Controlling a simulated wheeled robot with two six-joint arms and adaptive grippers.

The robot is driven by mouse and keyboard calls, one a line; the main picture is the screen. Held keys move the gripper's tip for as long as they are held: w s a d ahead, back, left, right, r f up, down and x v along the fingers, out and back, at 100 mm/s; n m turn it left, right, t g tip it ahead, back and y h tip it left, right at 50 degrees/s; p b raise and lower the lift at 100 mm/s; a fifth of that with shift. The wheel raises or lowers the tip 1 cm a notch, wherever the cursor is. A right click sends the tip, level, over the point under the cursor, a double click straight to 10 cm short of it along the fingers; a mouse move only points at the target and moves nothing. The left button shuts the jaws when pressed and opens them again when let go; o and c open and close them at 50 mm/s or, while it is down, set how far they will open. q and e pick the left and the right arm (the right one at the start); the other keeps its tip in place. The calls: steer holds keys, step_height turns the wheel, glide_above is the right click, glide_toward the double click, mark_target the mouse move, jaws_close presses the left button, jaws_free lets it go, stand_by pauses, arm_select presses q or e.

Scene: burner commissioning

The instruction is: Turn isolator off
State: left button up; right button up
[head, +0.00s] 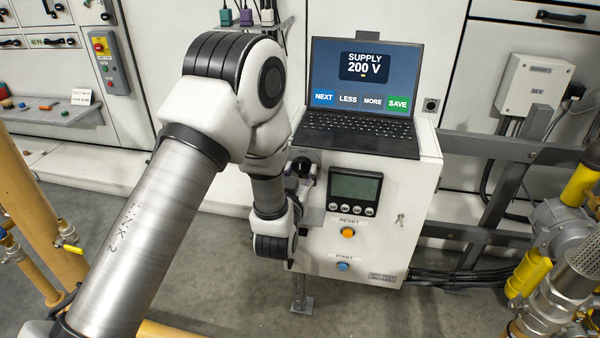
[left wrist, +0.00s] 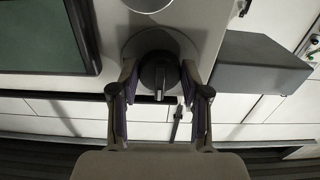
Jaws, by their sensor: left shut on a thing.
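The isolator (head: 302,166) is a black rotary knob at the upper left of the white control box front, with an OFF label just above it. My left gripper (head: 306,183) reaches it from the front, partly hidden behind my own arm. In the left wrist view the round black knob (left wrist: 158,70) sits between the two fingers of my left gripper (left wrist: 159,82), which are shut on it. The knob's pointer setting is hard to read. My right gripper does not show.
The control box (head: 418,200) also carries a small display (head: 355,188), an orange RESET button (head: 348,233) and a blue START button (head: 343,266). A laptop (head: 362,95) reading SUPPLY 200 V stands on top. Yellow pipework (head: 528,272) is at the right.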

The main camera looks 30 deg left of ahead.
arm_select(q)
steer(key=o, duration=1.1)
steer(key=v, duration=0.7)
steer(key=shift+s+d, duration=0.1)
steer(key=shift+s, duration=0.15)
